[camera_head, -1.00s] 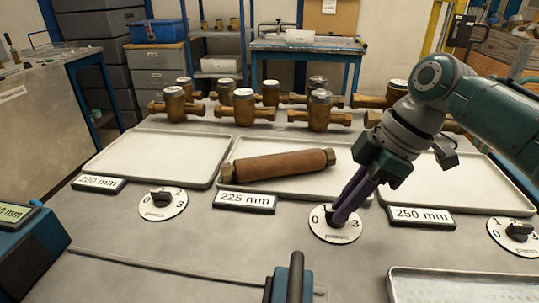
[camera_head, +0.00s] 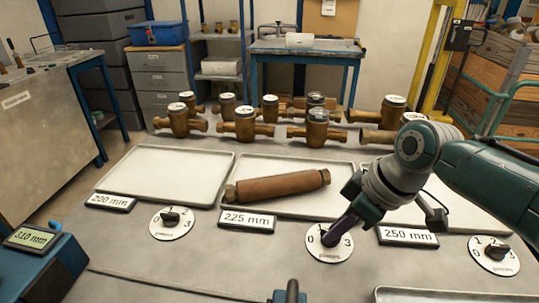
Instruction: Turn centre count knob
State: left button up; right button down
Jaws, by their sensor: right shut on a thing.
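The centre count knob (camera_head: 329,240) is a small dark knob on a round white dial (camera_head: 318,253) with printed numbers, below the 225 mm tray. My right gripper (camera_head: 335,234) reaches down to it from the right, with its purple fingers shut on the knob. The fingers and wrist cover part of the knob and the dial's top numbers, so the exact pointer direction is hard to tell. The 3 shows on the dial's right side.
The centre tray (camera_head: 262,170) holds a brown pipe piece (camera_head: 280,187). Similar dials stand at left (camera_head: 172,224) and right (camera_head: 494,256). Several brass meters (camera_head: 245,128) line the back. A 225 mm sign (camera_head: 246,221) is left of the centre dial, a 250 mm sign (camera_head: 407,236) right.

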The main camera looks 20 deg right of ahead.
jog(key=m+p, duration=0.2)
jog(key=m+h, duration=0.1)
jog(key=shift+a+r+m+p, duration=0.2)
jog(key=shift+a+m+p, duration=0.1)
jog(key=shift+p, duration=0.1)
jog(key=shift+f+m+h+p, duration=0.15)
jog(key=shift+m+h+p, duration=0.55)
jog(key=shift+m, duration=0.5)
jog(key=shift+m+t, duration=0.3)
jog(key=c, duration=0.9)
grip_release()
